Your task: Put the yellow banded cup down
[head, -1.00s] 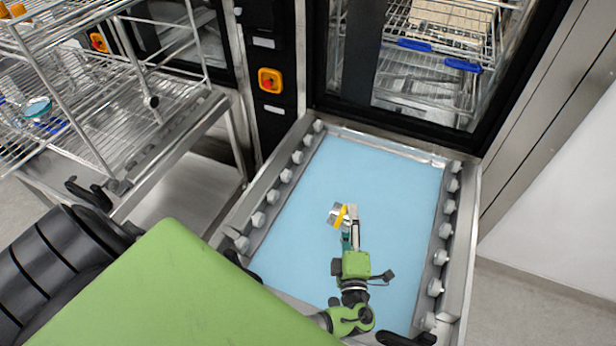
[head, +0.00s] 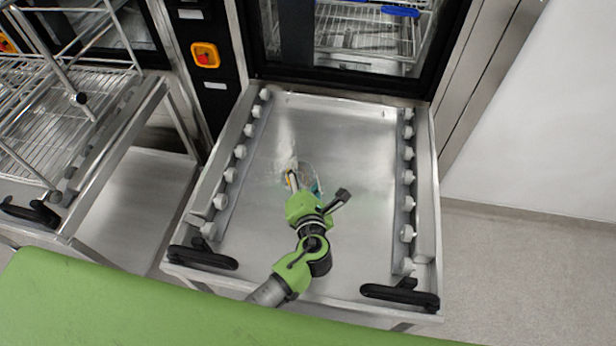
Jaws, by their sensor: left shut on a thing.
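My left gripper (head: 294,174) reaches over the metal tray surface (head: 340,140) of the open washer. It is shut on the yellow banded cup (head: 307,179), which looks small, clear and glassy. A bit of yellow shows by the fingers and some teal at the cup's right side. The fingers and wrist hide part of the cup. I cannot tell whether the cup touches the surface or hangs just above it. My right gripper is not in view.
Rows of white rollers on rails (head: 408,190) line both sides of the surface. The washer opening (head: 350,40) with a wire rack is behind. A wire rack cart (head: 90,110) stands at left. The surface around the cup is clear.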

